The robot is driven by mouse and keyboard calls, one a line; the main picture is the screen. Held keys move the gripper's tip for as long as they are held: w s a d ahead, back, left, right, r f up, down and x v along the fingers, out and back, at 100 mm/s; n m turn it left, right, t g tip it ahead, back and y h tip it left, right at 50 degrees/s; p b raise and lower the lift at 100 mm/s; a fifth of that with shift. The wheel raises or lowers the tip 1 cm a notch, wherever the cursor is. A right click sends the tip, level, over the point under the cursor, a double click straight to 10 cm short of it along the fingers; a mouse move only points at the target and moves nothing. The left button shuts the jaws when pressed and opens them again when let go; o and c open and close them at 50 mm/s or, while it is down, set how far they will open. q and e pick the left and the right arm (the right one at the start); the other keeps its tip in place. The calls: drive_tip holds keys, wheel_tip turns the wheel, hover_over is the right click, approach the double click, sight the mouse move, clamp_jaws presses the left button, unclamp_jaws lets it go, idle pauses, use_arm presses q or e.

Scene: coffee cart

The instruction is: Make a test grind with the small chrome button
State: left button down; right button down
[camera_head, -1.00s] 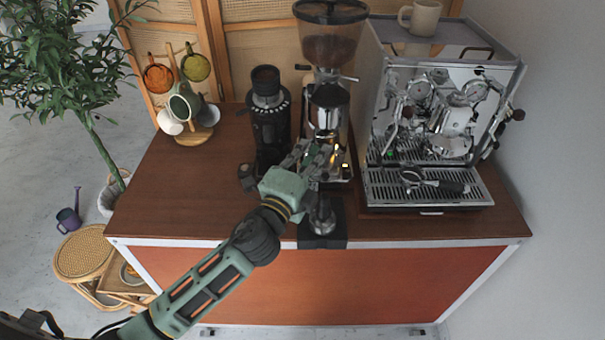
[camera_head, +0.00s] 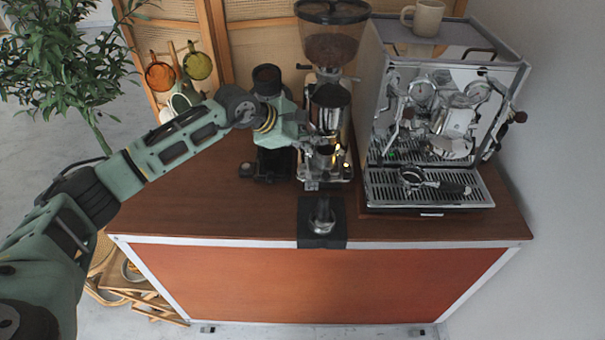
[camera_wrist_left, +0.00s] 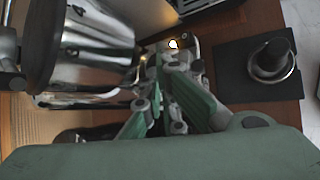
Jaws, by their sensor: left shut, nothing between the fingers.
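The chrome coffee grinder (camera_head: 331,105) with its bean hopper (camera_head: 331,35) stands at the back middle of the counter. My left gripper (camera_head: 316,136) is shut and empty, close to the grinder's front below its chrome doser. In the left wrist view the fingertips (camera_wrist_left: 158,68) are beside the lower part of the grinder (camera_wrist_left: 95,50), near a small bright lit spot (camera_wrist_left: 173,44) on the grinder. I cannot tell whether the fingers touch it. The small chrome button is not clearly made out. My right gripper is not in view.
A tamper (camera_head: 321,216) stands on a black mat (camera_head: 306,237) in front of the grinder. The espresso machine (camera_head: 440,110) is to the right, with a portafilter (camera_head: 415,178) on its drip tray. A black grinder (camera_head: 266,80) stands left, partly behind my arm.

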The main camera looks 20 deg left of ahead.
use_arm(q)
drive_tip(key=shift+a, duration=0.35)
drive_tip(key=shift+w, duration=0.1)
drive_tip(key=shift+f, duration=0.1)
drive_tip(key=b, duration=0.4)
hover_over(302, 175)
drive_tip(key=d, duration=0.2)
drive_tip(key=f, duration=0.7)
drive_tip(key=shift+s+a+f, duration=0.1)
drive_tip(key=shift+s+f, duration=0.15)
drive_tip(key=shift+f, duration=0.15)
drive_tip(key=shift+f+b, duration=0.35)
drive_tip(key=shift+f, duration=0.1)
